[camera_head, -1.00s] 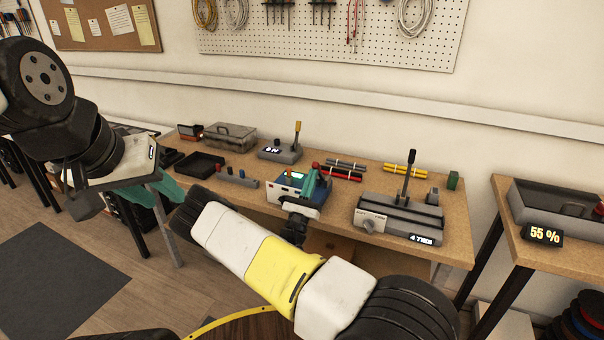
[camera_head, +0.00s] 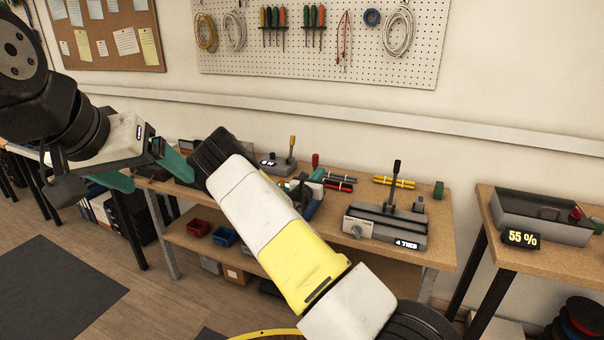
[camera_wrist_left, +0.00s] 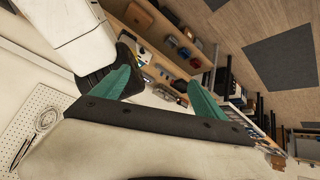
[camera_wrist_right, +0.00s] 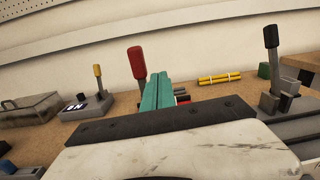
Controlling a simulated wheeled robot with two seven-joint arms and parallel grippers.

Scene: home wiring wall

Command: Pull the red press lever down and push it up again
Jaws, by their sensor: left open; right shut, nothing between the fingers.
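The red press lever (camera_head: 315,160) stands roughly upright on the bench in the head view, behind my right gripper. In the right wrist view its red grip (camera_wrist_right: 137,63) rises just left of the green fingers, on a dark stem whose base is hidden. My right gripper (camera_wrist_right: 157,80) is shut and empty, right beside the lever. I cannot tell whether they touch. In the head view my right forearm covers most of the press.
A grey device with a black lever (camera_head: 393,185) stands to the right, and a yellow-handled switch box (camera_wrist_right: 97,75) to the left. Yellow cable sticks (camera_wrist_right: 219,78) lie behind. A grey box (camera_head: 545,218) with a "55 %" display sits on the right-hand bench.

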